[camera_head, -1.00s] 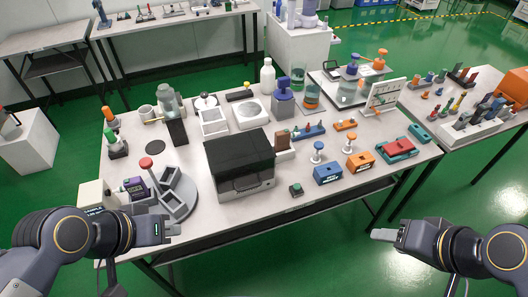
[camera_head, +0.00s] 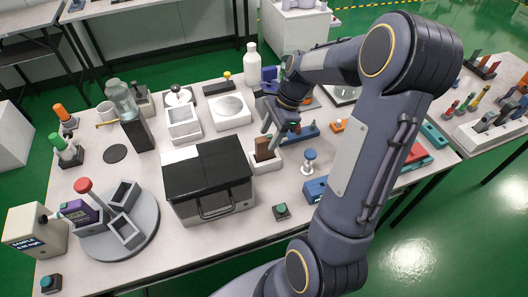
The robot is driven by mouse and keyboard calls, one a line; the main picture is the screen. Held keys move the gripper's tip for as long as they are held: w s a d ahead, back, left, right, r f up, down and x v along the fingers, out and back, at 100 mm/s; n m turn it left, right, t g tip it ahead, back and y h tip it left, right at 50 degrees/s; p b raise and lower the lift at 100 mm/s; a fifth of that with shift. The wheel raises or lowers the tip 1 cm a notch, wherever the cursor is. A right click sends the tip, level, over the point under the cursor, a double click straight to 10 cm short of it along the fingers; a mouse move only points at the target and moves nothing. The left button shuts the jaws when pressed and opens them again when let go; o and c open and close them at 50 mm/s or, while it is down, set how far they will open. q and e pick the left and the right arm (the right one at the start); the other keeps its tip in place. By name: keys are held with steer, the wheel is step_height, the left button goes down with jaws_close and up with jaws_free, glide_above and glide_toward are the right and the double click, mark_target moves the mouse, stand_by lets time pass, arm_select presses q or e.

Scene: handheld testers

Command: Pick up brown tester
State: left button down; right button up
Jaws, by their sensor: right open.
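The brown tester (camera_head: 263,150) stands upright in a small white holder (camera_head: 268,164), just right of the black-lidded box. My right gripper (camera_head: 270,131) is right above the tester, fingers pointing down. It is open with nothing held, and its fingertips are close to the tester's top. I cannot tell whether they touch it. My right arm crosses the right half of the view and hides part of the table behind it. My left gripper is out of view.
The black-lidded box (camera_head: 208,173) stands close on the left. A blue rack (camera_head: 300,134) with small items lies to the right, and a blue-topped stamp (camera_head: 309,160) stands in front of it. A green-button box (camera_head: 281,211) sits near the front edge.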

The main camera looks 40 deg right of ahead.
mark_target(265, 152)
steer(key=x, duration=0.4)
jaws_close()
